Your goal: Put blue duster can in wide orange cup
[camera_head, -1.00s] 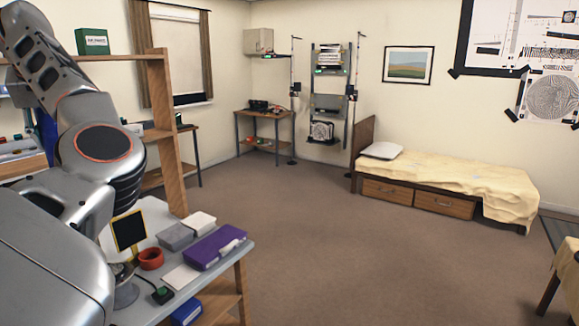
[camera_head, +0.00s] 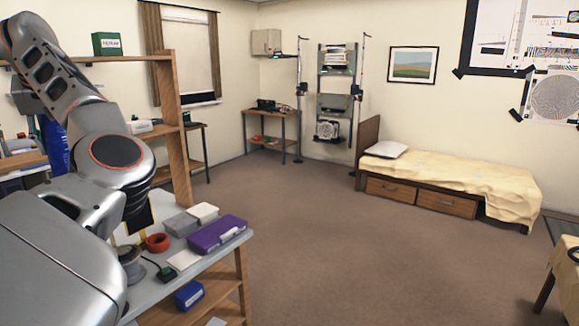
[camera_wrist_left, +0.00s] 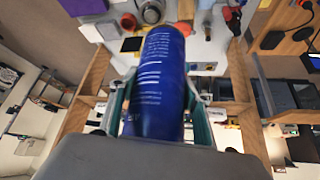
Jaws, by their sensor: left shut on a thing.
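A blue can (camera_wrist_left: 158,85) with white lettering fills the middle of the left wrist view. My left gripper (camera_wrist_left: 162,108) is shut on it, with a teal-edged finger on each side. In the head view, part of the blue can (camera_head: 54,145) shows at the left, behind my arm, in front of the shelf. A small red-orange round thing (camera_head: 157,242) stands on the grey table. My right gripper is not in view.
The grey table (camera_head: 203,262) also holds a purple box (camera_head: 217,235), grey and white boxes and a small green-topped thing. A wooden shelf (camera_head: 177,135) stands behind my left arm. A bed (camera_head: 450,178) is at the right; the brown floor between is open.

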